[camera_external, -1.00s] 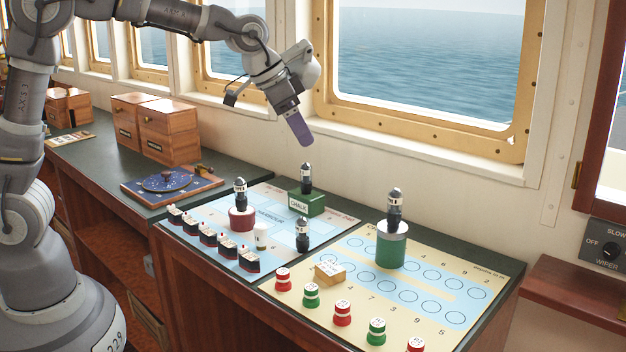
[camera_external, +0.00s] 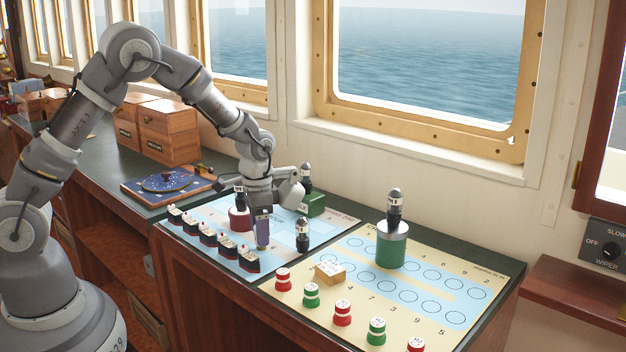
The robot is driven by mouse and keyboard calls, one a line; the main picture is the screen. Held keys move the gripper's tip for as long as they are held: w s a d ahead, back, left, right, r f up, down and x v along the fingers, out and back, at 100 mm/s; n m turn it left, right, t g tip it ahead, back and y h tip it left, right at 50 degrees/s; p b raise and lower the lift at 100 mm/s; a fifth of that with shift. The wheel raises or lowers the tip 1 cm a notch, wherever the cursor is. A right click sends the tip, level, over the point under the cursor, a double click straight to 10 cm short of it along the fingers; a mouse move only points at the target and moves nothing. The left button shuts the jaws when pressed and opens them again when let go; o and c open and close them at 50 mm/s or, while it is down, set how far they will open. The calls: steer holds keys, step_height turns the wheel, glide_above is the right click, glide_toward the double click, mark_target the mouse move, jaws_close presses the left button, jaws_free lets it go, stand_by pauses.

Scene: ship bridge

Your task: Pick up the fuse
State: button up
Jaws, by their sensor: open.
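My gripper (camera_external: 262,238) points straight down, low over the blue-and-white chart on the left of the console. By its look it is open; only one purple-grey finger shows clearly. A small white cylinder, possibly the fuse, stood at this spot earlier and is now hidden by the gripper. I cannot tell whether it is between the fingers. No piece is clearly identifiable as the fuse. A dark, silver-banded piece (camera_external: 302,236) stands upright just right of my gripper.
Model ships (camera_external: 208,238) line the chart's front edge. A red round stand (camera_external: 238,219) and green chalk box (camera_external: 314,204), each with a dark piece on top, flank my wrist. A green cylinder (camera_external: 391,250) and a wooden block (camera_external: 329,272) stand on the yellow board.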

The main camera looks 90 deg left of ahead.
steer(key=shift+r, duration=0.15)
steer(key=c, duration=1.1)
